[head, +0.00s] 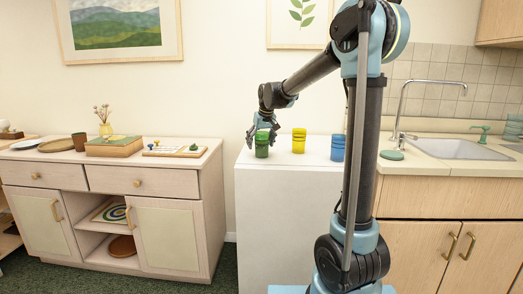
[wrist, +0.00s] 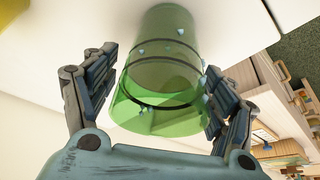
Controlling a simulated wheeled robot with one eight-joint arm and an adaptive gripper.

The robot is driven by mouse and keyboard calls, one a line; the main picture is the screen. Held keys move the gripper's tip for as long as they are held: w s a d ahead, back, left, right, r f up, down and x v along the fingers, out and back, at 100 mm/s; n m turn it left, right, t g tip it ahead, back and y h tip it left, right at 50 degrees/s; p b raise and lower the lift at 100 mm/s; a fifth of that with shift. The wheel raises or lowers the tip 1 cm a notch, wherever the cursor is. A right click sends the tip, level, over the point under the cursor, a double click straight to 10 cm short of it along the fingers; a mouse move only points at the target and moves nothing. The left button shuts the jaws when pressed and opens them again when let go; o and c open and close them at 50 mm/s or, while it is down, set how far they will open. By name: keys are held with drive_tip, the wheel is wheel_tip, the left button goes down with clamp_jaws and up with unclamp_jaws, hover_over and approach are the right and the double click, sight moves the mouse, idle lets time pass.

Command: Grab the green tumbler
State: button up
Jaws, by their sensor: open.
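The green tumbler (head: 262,146) stands on the white counter block, near its left front edge. In the wrist view the green tumbler (wrist: 165,75) is see-through with dark bands and lies between my two fingers. My gripper (head: 263,128) is open around the tumbler's upper part in the head view. In the wrist view my gripper (wrist: 162,95) has one finger on each side of it.
A yellow tumbler (head: 299,141) and a blue tumbler (head: 337,148) stand to the right on the same white block (head: 285,215). A sideboard (head: 110,176) with a wooden box (head: 114,146) is to the left, past a gap. A sink (head: 465,149) is at the right.

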drive_tip(key=c, duration=1.5)
drive_tip(key=shift+o, duration=0.2)
